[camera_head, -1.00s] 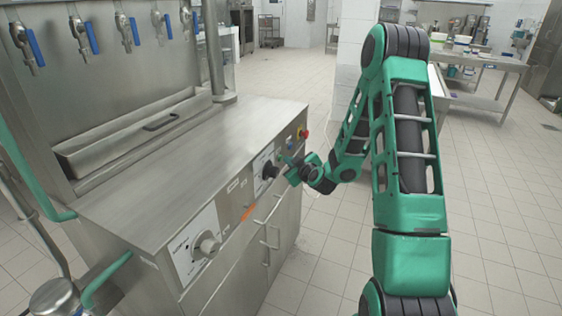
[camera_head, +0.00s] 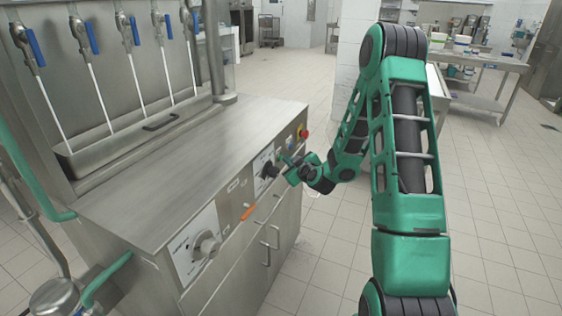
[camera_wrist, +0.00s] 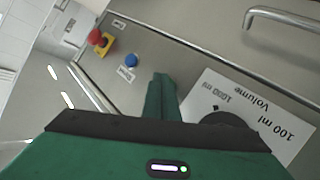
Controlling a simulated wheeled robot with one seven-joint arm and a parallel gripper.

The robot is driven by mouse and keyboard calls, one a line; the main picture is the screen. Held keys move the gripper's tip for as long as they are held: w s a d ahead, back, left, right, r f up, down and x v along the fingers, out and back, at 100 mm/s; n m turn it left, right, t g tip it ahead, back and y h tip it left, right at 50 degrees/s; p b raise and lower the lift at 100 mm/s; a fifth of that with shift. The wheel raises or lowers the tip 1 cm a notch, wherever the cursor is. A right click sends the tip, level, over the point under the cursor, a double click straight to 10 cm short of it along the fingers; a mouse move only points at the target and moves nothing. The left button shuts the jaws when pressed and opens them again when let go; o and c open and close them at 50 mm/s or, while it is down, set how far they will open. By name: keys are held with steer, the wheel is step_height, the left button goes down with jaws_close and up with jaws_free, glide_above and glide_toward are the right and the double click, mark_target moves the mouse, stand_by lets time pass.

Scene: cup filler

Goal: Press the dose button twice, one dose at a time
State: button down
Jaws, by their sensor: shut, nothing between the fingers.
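My gripper (camera_head: 285,159) is shut and empty, with its fingertips at the machine's front panel, between the blue button (camera_head: 290,140) and the black volume knob (camera_head: 270,170). In the wrist view the closed green fingers (camera_wrist: 160,82) reach the panel beside the blue button (camera_wrist: 131,60) and the volume knob (camera_wrist: 228,125). Whatever lies behind the fingertips is hidden, and I see no readable "dose" label.
A red stop button (camera_wrist: 95,37) on a yellow base sits beyond the blue button. A grey knob (camera_head: 206,245) and an orange marker (camera_head: 248,211) are nearer on the panel. A metal handle (camera_wrist: 282,17) juts out in the wrist view. The steel worktop (camera_head: 170,180) is clear.

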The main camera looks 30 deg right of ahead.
steer(key=shift+s+d, duration=0.3)
steer(key=shift+s, duration=0.1)
steer(key=shift+s+d, duration=0.1)
steer(key=s+d, duration=0.1)
steer(key=s, duration=0.1)
steer(key=s+d, duration=0.2)
steer(key=shift+s+d, duration=0.3)
stand_by(0.3)
stand_by(0.3)
